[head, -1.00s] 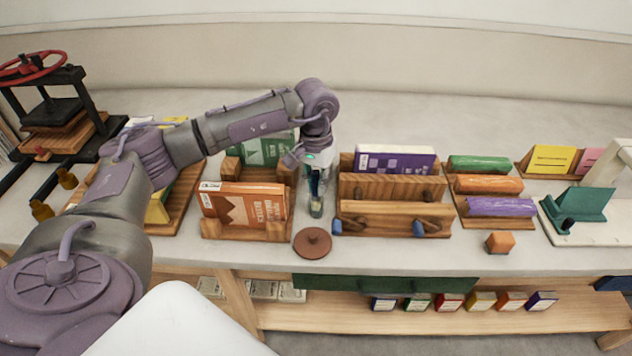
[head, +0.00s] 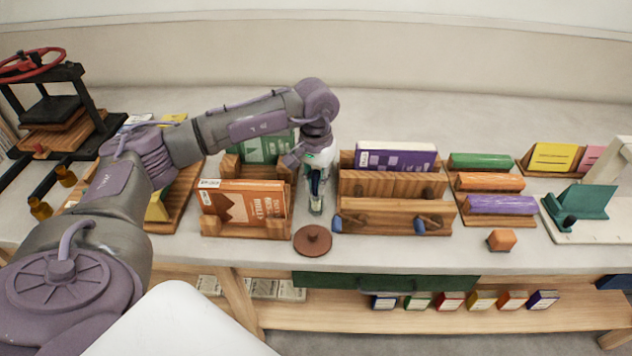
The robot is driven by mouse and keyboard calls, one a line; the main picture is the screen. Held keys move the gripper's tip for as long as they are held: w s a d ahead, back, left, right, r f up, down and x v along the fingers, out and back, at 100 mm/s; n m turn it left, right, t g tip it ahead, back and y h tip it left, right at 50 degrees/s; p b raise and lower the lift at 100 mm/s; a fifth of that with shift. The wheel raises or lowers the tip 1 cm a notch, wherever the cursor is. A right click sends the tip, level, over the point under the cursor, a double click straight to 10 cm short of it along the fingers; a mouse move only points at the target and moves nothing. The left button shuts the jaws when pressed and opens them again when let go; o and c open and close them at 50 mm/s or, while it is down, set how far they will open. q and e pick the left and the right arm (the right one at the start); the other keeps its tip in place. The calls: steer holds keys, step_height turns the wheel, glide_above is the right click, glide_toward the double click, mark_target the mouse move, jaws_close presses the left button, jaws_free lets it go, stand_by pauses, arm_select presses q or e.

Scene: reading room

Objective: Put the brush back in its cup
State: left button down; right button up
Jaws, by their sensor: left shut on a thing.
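My left gripper (head: 316,192) points down over the worktop, between the orange book's stand and the wooden rack at its right. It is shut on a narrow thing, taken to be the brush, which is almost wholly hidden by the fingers. A small greyish shape shows at the fingertips; I cannot tell whether it is part of the fingers, the brush or the cup. I cannot make out the cup clearly. My right gripper is not in view.
An orange book (head: 245,201) in a wooden stand is close on the left. A wooden rack (head: 392,217) with a purple book (head: 396,157) behind is close on the right. A black press (head: 50,105) stands far left.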

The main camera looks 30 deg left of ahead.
arm_select(q)
steer(key=shift+f, duration=0.2)
stand_by(0.4)
steer(key=c, duration=1)
jaws_free()
steer(key=shift+r, duration=0.15)
steer(key=shift+r+p, duration=2.45)
steer(key=shift+r, duration=1.95)
steer(key=shift+f, duration=0.1)
